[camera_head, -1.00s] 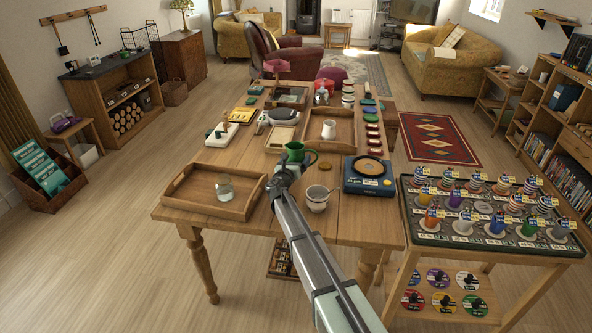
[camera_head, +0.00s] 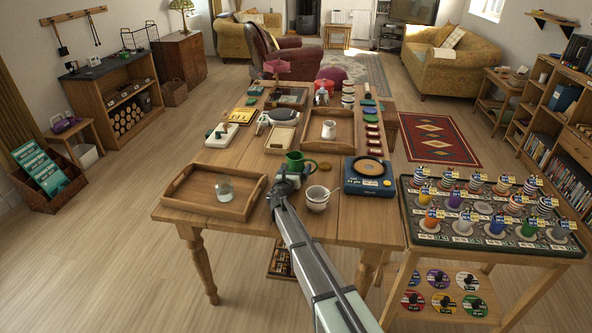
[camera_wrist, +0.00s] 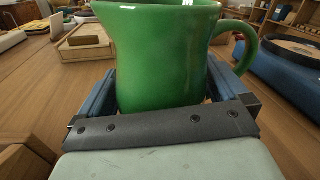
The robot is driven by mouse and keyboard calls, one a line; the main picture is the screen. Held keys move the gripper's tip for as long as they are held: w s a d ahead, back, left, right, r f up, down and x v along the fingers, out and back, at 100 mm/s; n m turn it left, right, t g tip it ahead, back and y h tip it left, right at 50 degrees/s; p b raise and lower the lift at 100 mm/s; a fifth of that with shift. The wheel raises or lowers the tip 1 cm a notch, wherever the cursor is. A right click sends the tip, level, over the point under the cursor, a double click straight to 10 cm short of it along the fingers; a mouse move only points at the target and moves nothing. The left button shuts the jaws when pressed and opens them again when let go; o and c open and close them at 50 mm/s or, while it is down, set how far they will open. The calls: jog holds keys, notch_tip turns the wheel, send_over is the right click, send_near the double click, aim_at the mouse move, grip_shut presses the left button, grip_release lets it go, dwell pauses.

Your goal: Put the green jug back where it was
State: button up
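The green jug (camera_head: 295,160) is upright over the front middle of the wooden table, its handle to the right. My gripper (camera_head: 289,173) is at the jug's near side. In the wrist view the jug (camera_wrist: 160,55) stands between the two blue fingers, one on each side of its body, and my gripper (camera_wrist: 162,92) is shut on it. The jug's base is hidden behind the gripper's dark bar, so I cannot tell whether it touches the table.
A wooden tray (camera_head: 181,184) holding a glass jar (camera_head: 224,188) is to the left. A white cup (camera_head: 317,199) with a spoon is close on the right, nearer the front. A blue scale (camera_head: 369,187) is further right. A wooden tray with a white jug (camera_head: 329,130) is behind.

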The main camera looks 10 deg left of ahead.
jog(key=shift+r, duration=0.15)
jog(key=s, duration=0.4)
jog(key=s+a, duration=0.1)
jog(key=s, duration=0.3)
jog(key=s+a, duration=0.1)
jog(key=s, duration=0.2)
jog(key=shift+s+a, duration=0.15)
jog(key=shift+s, duration=0.25)
dwell(1.0)
